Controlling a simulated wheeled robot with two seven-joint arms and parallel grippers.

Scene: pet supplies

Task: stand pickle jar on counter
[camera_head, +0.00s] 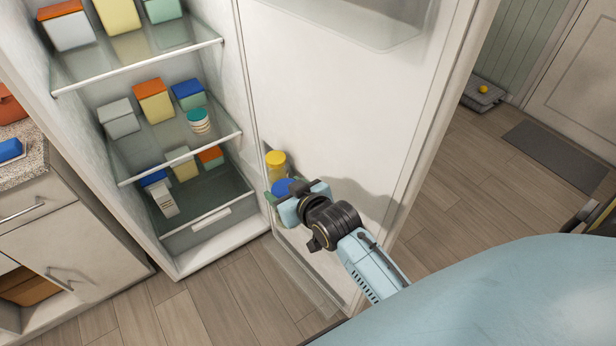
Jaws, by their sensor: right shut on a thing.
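A jar with a blue lid (282,186) sits low in the open fridge door's shelf; its body is mostly hidden, with some green showing below the lid. It seems to be the pickle jar, but I see no label. My right gripper (294,194) reaches in from the lower right and is shut on this jar. A jar with a yellow lid (276,160) stands just behind it. The speckled counter (32,166) is at the far left, beyond the fridge. My left gripper is out of view.
The fridge (178,262) stands open, with several boxes on its shelves. Its white door (335,110) spreads to the right, close to my right arm. On the counter are a blue item (10,150) and an orange-red item (9,106); bare countertop shows beside them.

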